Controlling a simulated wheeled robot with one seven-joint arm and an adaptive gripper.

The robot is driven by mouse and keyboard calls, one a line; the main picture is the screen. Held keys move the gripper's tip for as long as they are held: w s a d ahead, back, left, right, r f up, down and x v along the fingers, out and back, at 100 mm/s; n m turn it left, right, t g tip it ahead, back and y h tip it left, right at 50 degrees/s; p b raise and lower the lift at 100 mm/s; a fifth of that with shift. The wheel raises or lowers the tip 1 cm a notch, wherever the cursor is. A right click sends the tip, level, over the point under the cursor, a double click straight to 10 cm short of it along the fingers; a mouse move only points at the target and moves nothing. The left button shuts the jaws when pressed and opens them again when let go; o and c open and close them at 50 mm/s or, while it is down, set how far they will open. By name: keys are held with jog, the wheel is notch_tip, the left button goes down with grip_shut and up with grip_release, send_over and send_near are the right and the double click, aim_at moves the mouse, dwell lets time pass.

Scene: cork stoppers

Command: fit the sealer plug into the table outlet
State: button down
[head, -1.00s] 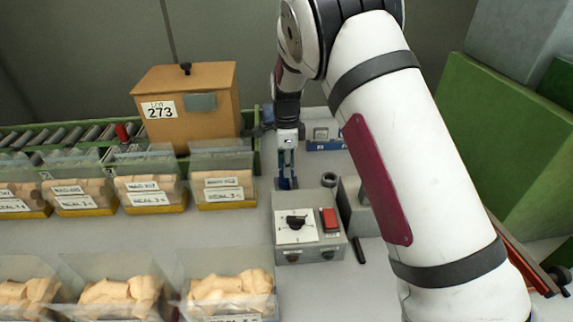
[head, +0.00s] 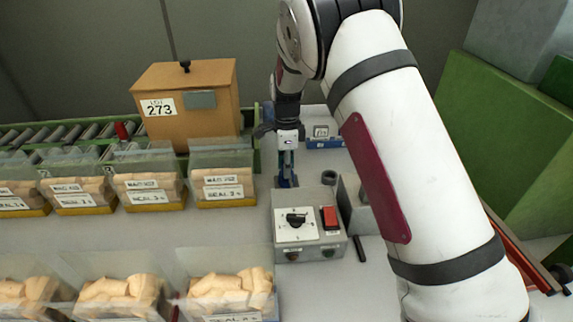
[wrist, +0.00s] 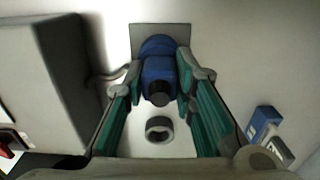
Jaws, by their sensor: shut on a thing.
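My gripper (wrist: 158,95) is shut on the blue sealer plug (wrist: 158,70), with its teal-sided fingers on either side. The plug's dark round end (wrist: 159,93) faces the wrist camera. Beyond the plug, a wider blue round part (wrist: 158,44) sits at a grey square plate (wrist: 176,32) on the table, which looks like the outlet. Plug and blue part overlap in the wrist view, and I cannot tell whether the plug is seated. In the head view my gripper (head: 287,160) points down just behind the grey control box, with blue at the tabletop below it.
The grey control box (head: 296,262) with a black knob and red switch stands close in front. A dark ring (head: 329,178) lies nearby; it also shows in the wrist view (wrist: 160,130). Bins of corks (head: 222,188) and a wooden box (head: 190,115) are left.

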jog(key=shift+f, duration=0.35)
jog(key=c, duration=1.2)
grip_release()
jog(key=shift+c, duration=0.2)
notch_tip(320, 180, up, 12)
jog(key=s+d+r+n+t+p, duration=0.1)
jog(key=s+d+r+n, duration=0.2)
jog(key=s+r, duration=0.3)
jog(key=s+d+r+n+y+p, duration=0.1)
jog(key=s+d+r+n, duration=0.15)
jog(key=s+r, duration=0.25)
jog(key=s+d+r+n+t+p, duration=0.1)
jog(key=s+d+r+n, duration=0.15)
jog(key=s+r, duration=0.35)
jog(key=s+d+n+p, duration=0.1)
jog(key=s+n, duration=0.2)
jog(key=s, duration=0.5)
jog(key=s+d+r+n+t+p, duration=0.1)
jog(key=s+d+n, duration=0.1)
jog(key=s, duration=0.6)
jog(key=s+d+n+t+h+p, duration=0.1)
jog(key=s+d+n, duration=0.1)
jog(key=s+n, duration=0.3)
jog(key=s, duration=0.3)
jog(key=shift+s+d+r, duration=0.2)
jog(key=shift+s+d, duration=0.05)
